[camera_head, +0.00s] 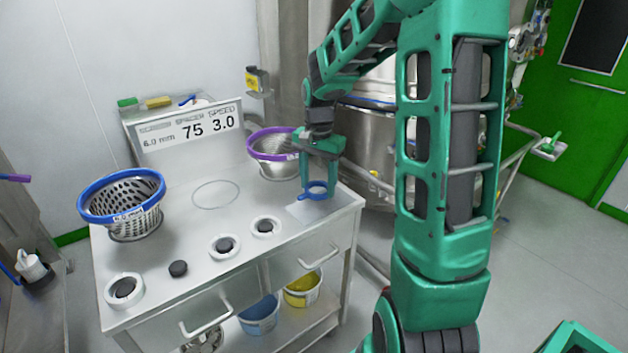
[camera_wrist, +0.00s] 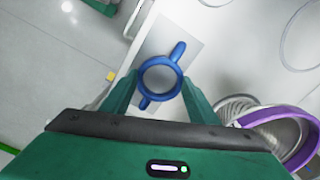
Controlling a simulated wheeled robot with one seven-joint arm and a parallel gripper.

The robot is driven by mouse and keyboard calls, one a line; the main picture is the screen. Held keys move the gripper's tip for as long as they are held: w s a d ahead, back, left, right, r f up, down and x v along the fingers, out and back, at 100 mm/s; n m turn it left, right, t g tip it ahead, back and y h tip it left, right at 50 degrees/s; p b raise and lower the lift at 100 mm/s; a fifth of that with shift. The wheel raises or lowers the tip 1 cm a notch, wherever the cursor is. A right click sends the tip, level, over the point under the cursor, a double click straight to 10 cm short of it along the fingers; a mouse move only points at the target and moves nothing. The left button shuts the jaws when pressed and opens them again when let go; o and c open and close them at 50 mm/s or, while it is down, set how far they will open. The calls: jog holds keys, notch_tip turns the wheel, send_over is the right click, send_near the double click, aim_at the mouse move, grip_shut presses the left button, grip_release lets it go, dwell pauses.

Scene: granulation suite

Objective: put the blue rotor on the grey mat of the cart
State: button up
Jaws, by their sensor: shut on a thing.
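The blue rotor (camera_head: 317,184) is a ring with two short arms. My gripper (camera_head: 319,190) points down and is shut on it, with one finger on each side of the ring. In the wrist view the rotor (camera_wrist: 178,51) sits between the fingertips (camera_wrist: 160,82), its arms pointing up-right and down-left. The grey mat (camera_head: 318,213) lies at the right front corner of the cart's top (camera_head: 190,260). The rotor is over the mat, which also shows beneath it in the wrist view (camera_wrist: 193,62). Whether the rotor touches the mat is unclear.
A purple-rimmed basket (camera_head: 268,142) stands close behind my gripper. A blue-rimmed basket (camera_head: 122,194) stands at the left. White rings with dark centres (camera_head: 224,246) and a dark knob (camera_head: 178,268) line the cart's front. A sign panel (camera_head: 190,130) stands at the back.

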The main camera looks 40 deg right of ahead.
aim_at(321, 204)
jog(key=shift+s+d+f, duration=0.1)
jog(key=shift+d+f, duration=0.3)
jog(key=shift+f, duration=0.25)
jog(key=shift+d+f, duration=0.1)
jog(key=shift+f, duration=1.05)
jog(key=shift+s, duration=0.1)
jog(key=o, duration=1.4)
jog(key=shift+c, duration=0.2)
notch_tip(321, 204, up, 11)
jog(key=shift+f, duration=0.2)
